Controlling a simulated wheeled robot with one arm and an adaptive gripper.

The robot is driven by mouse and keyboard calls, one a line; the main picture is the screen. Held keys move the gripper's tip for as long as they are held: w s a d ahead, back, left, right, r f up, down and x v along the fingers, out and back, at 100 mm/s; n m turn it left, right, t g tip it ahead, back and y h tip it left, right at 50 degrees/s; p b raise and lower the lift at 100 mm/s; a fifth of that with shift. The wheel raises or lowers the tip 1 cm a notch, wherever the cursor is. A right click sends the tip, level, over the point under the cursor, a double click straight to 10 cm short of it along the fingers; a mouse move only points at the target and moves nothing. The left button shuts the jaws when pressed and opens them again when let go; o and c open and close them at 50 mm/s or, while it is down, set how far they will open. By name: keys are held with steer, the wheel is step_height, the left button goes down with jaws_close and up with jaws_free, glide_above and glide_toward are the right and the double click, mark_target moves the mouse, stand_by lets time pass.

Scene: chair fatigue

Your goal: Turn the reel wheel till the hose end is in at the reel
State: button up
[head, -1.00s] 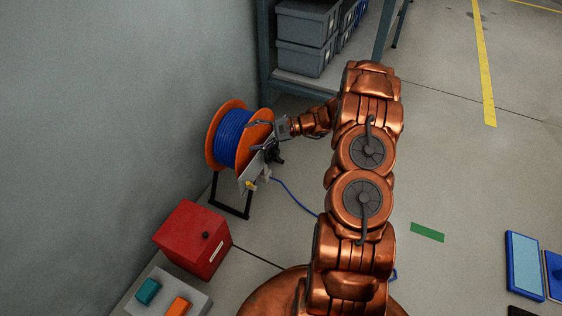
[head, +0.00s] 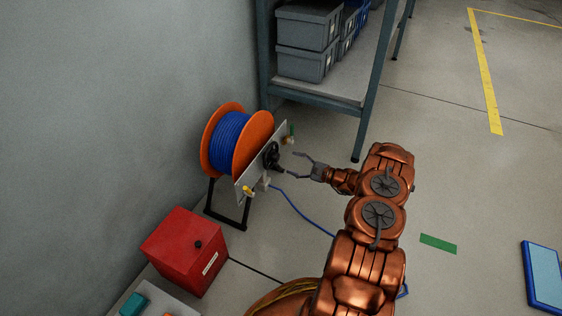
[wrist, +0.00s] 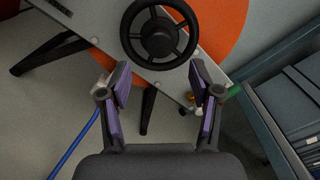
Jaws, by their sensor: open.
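The hose reel (head: 232,142) has orange discs with blue hose wound on it and stands by the wall on a black frame. Its black wheel (head: 272,156) is on the grey panel (head: 250,181) facing my arm; the wheel also shows in the wrist view (wrist: 158,34). The blue hose (head: 300,211) runs from a fitting low on the panel across the floor and passes behind my arm; its end cannot be made out. My gripper (head: 298,166) is open and empty, just right of the wheel and apart from it. In the wrist view its fingers (wrist: 160,88) are below the wheel rim.
A red box (head: 186,250) stands front left. A shelf rack (head: 335,95) with grey bins is behind. Floor to the right is mostly clear, with a green strip (head: 438,244).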

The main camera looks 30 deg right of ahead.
mark_target(279, 158)
steer(key=shift+b+x, duration=0.9)
steer(key=shift+x, duration=2.2)
steer(key=c, duration=1.1)
